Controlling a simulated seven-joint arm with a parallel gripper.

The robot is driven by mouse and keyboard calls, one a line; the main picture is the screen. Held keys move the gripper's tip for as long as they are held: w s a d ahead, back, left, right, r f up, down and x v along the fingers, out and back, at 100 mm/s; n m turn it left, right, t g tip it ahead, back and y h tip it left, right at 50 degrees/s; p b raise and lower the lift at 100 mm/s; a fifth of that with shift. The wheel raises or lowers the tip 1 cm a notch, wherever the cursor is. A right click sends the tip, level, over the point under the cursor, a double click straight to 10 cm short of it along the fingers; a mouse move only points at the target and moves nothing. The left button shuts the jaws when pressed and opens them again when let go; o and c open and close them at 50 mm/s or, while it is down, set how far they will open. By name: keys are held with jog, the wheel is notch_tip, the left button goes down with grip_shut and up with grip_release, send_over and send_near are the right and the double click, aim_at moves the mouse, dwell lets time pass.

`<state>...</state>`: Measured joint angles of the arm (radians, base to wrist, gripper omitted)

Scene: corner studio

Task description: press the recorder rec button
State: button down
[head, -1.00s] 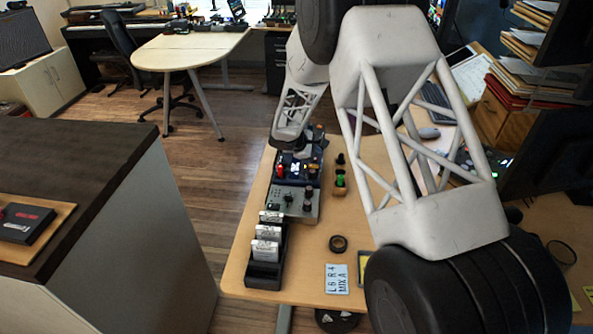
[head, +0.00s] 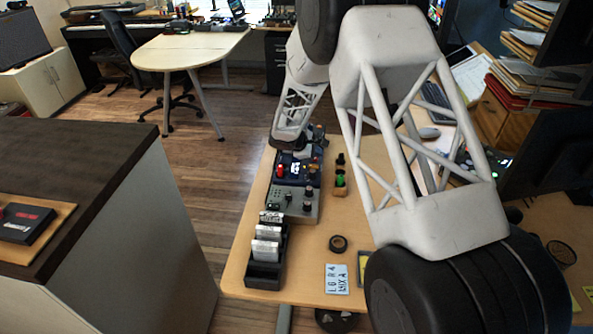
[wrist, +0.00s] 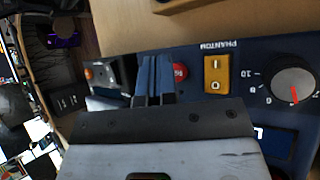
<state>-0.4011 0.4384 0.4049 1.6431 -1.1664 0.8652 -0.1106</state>
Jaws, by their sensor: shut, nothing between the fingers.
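The recorder (head: 311,180) is a dark blue box with a lit screen on the wooden table in the head view. In the wrist view its blue panel (wrist: 245,62) fills the right side. A round red button (wrist: 180,72) with pale lettering, partly hidden by a finger, shows there; the lettering is too small to read surely. My gripper (wrist: 155,75) is shut and empty, its fingertips just left of the red button. I cannot tell whether they touch it. In the head view my arm's end hides the far part of the recorder and the fingers are not clear.
Beside the red button are a yellow rocker switch (wrist: 215,73) marked PHANTOM and a grey knob (wrist: 292,80). A grey box with knobs (head: 300,207) and a black rack of white cards (head: 264,276) stand nearer. A tape roll (head: 338,243) lies to the right.

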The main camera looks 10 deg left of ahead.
jog(key=shift+f, duration=0.45)
dwell(0.6)
jog(key=shift+r, duration=0.5)
dwell(0.4)
jog(key=shift+r, duration=3)
